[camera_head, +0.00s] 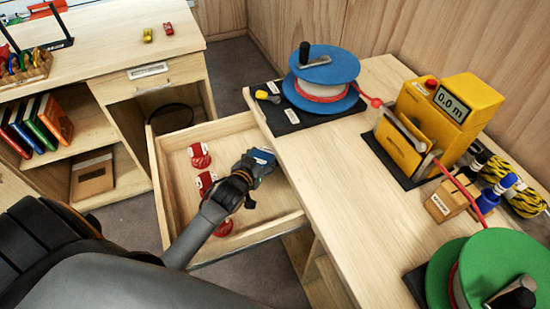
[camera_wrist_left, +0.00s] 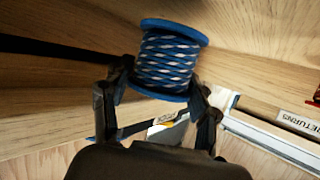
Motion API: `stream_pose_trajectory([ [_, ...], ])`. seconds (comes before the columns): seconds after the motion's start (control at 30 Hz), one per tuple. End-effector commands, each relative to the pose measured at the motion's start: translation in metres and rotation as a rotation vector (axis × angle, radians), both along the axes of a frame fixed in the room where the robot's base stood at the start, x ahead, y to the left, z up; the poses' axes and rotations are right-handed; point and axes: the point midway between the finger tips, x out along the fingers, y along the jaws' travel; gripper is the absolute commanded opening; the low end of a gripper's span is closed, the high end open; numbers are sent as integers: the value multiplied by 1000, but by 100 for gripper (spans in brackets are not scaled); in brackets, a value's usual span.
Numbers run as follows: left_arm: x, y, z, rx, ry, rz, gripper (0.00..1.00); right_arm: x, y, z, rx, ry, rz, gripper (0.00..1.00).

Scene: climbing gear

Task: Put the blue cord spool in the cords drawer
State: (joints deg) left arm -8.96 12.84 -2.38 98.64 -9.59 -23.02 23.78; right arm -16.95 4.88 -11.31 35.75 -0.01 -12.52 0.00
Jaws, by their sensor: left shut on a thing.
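My left gripper (camera_head: 252,171) is shut on the blue cord spool (camera_head: 262,163), in the head view near the right side of the pulled-out wooden drawer (camera_head: 160,190). The wrist view shows the spool (camera_wrist_left: 168,60), with blue flanges and blue-and-white cord, between the two fingers (camera_wrist_left: 157,95). The spool appears above the drawer floor; its exact height is hard to tell. Three red spools (camera_head: 200,156) lie in a row in the drawer, the middle one partly hidden by my gripper. No label on this drawer's front is readable. My right gripper is out of view.
The workbench (camera_head: 330,165) right of the drawer carries a large blue reel (camera_head: 325,68), a yellow counter machine (camera_head: 450,105) and a green reel (camera_head: 490,265). A RETURNS label (camera_wrist_left: 300,123) shows in the wrist view. A shelf with books (camera_head: 40,122) stands left.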

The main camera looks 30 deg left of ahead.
Motion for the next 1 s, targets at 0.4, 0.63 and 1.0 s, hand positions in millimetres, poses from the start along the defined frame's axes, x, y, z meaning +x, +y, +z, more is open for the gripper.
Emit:
stream_pose_trajectory([
  [0.4, 31, -27, -26, -1, 0, 0, 26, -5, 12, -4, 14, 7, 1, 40],
  [0.63, 34, -29, -29, 2, -2, -2, 26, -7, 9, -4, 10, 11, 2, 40],
  [1.0, 33, -29, -33, 1, 0, -1, 82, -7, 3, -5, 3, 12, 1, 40],
])
